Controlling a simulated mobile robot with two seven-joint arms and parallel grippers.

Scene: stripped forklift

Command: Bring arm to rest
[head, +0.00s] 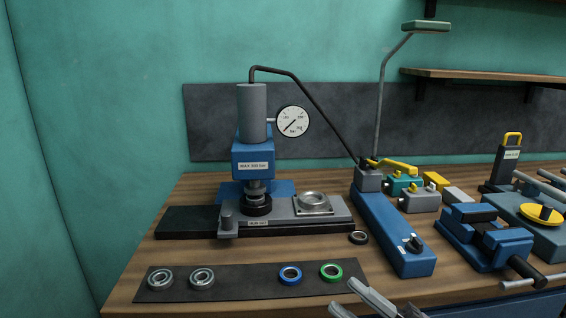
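My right gripper (343,294) comes in at the bottom edge, right of centre. Only its pale grey fingers show; the rest is cut off by the frame. The two fingertips stand apart with nothing seen between them. They are just in front of the dark mat (225,284), near its right end, below the green ring (331,272). My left gripper and arm are not in view.
A blue press (252,160) with a gauge (293,121) stands at the back left. A blue hand pump (395,232) stands right of it. Grey rings (160,278) and a blue ring (290,275) lie on the mat. A blue vise (485,238) is at right.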

